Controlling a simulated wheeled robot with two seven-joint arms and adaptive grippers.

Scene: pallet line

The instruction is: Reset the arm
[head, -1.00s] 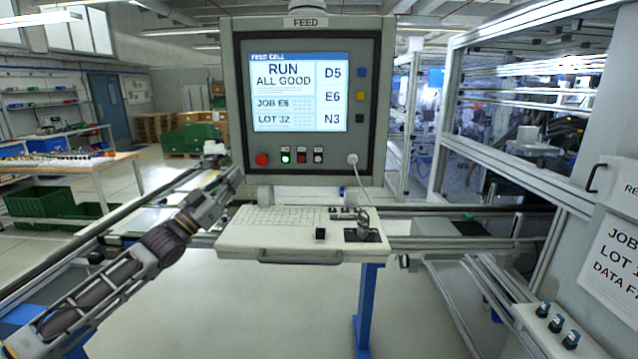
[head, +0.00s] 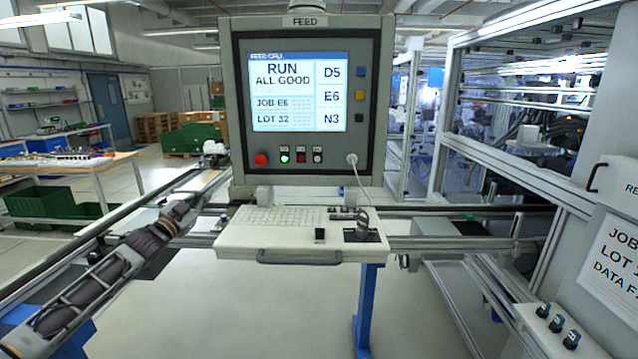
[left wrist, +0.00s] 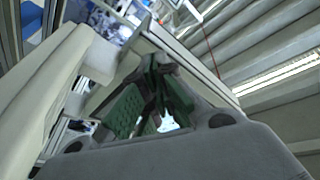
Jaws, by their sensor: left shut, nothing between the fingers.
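My left arm comes in from the lower left of the head view, over the rail beside the console. My left gripper (head: 184,211) is at its far end, left of the keyboard shelf, small and partly hidden by the wrist. It touches nothing that I can make out. The left wrist view shows the gripper (left wrist: 157,70) from behind, its fingers brought together and empty, with green shapes around them that I cannot tell clearly. My right gripper is not in view.
The feed console (head: 230,100) stands ahead, its screen (head: 299,92) reading RUN ALL GOOD. Below it is a keyboard shelf (head: 300,244) with a corded device. A framed machine (head: 520,165) stands at right. Green bins (head: 40,203) lie at left. Floor in front is clear.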

